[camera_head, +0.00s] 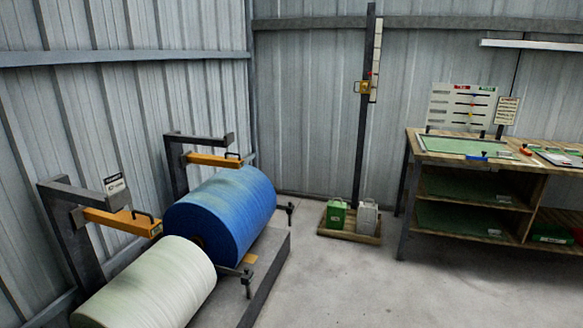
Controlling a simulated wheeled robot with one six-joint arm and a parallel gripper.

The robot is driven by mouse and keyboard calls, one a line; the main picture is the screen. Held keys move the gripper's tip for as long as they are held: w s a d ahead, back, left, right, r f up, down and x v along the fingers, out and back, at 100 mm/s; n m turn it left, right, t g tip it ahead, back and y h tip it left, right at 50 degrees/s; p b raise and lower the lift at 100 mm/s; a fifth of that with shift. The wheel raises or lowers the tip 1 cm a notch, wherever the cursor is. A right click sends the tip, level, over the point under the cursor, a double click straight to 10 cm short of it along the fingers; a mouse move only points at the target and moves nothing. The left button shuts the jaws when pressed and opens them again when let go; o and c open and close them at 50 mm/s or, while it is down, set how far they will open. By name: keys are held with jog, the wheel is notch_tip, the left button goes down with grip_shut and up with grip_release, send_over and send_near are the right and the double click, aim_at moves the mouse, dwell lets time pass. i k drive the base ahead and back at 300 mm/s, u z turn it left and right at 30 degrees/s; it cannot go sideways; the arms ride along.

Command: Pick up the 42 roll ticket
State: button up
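No ticket that I can read as 42 shows clearly. A small white label (115,183) with dark print stands on the bracket at the left, and its characters are too small to read surely. A white board (461,106) with rows of small items stands at the back of the workbench, with a small printed card (506,110) beside it. A large white roll (150,287) lies at the front left, and a large blue roll (225,212) lies behind it. My gripper is not in view.
The wooden workbench (548,168) at the right has green mats and lower shelves. A green can (335,216) and a grey can (367,218) stand in a wooden tray (349,238) by a dark post. The concrete floor in the middle is clear.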

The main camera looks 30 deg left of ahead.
aim_at(114, 183)
jog(key=u, duration=0.35)
jog(key=i, duration=1.4)
jog(key=u, duration=1.55)
jog(key=i, duration=0.9)
jog(key=u, duration=1.3)
jog(key=i, duration=0.4)
jog(key=u, duration=0.15)
